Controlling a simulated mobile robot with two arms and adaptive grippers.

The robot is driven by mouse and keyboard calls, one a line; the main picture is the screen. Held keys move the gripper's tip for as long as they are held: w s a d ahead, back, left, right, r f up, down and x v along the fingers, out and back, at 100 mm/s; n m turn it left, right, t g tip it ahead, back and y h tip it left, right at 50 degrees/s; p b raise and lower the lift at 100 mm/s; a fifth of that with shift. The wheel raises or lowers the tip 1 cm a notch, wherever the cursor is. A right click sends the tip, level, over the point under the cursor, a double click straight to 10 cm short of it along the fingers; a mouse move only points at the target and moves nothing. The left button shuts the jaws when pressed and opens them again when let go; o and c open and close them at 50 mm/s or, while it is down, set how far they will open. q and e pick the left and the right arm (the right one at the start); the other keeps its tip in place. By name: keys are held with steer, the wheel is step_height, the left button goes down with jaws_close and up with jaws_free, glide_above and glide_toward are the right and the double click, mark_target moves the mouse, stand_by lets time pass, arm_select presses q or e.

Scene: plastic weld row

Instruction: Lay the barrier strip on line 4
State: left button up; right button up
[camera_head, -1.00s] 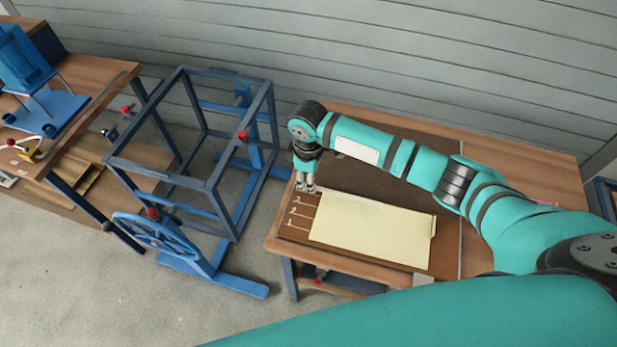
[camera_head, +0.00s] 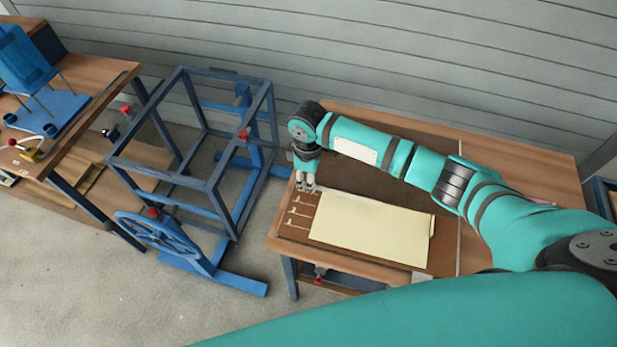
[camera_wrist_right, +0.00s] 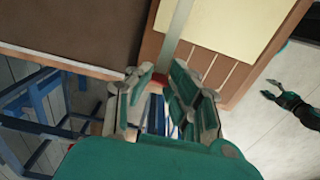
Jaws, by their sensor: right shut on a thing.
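My right gripper (camera_head: 306,186) is at the far left corner of the work board, pointing down. In the right wrist view its fingers (camera_wrist_right: 160,100) are closed around the red end (camera_wrist_right: 160,80) of a pale, narrow strip, which I take as the barrier strip (camera_wrist_right: 178,32). The strip runs along the far edge of the cream sheet (camera_head: 365,230), beside the dark panel (camera_wrist_right: 75,30). Several pale lines (camera_head: 298,212) show on the brown board left of the sheet; I cannot read their numbers. My left gripper (camera_wrist_right: 270,90) appears open and empty over the floor in the wrist view.
The wooden table (camera_head: 530,165) carries the board. A blue frame (camera_head: 215,185) with a handwheel (camera_head: 160,238) stands left of it. Another bench (camera_head: 105,85) with blue equipment is at the far left. The grey wall (camera_head: 400,50) is behind.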

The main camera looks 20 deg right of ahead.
steer(key=shift+f, duration=0.65)
steer(key=shift+r+p, duration=0.1)
steer(key=shift+p, duration=0.25)
stand_by(0.3)
steer(key=shift+f, duration=0.35)
stand_by(0.5)
steer(key=shift+p, duration=0.4)
steer(key=shift+f, duration=0.55)
stand_by(1.1)
steer(key=o, duration=0.9)
steer(key=shift+o, duration=0.2)
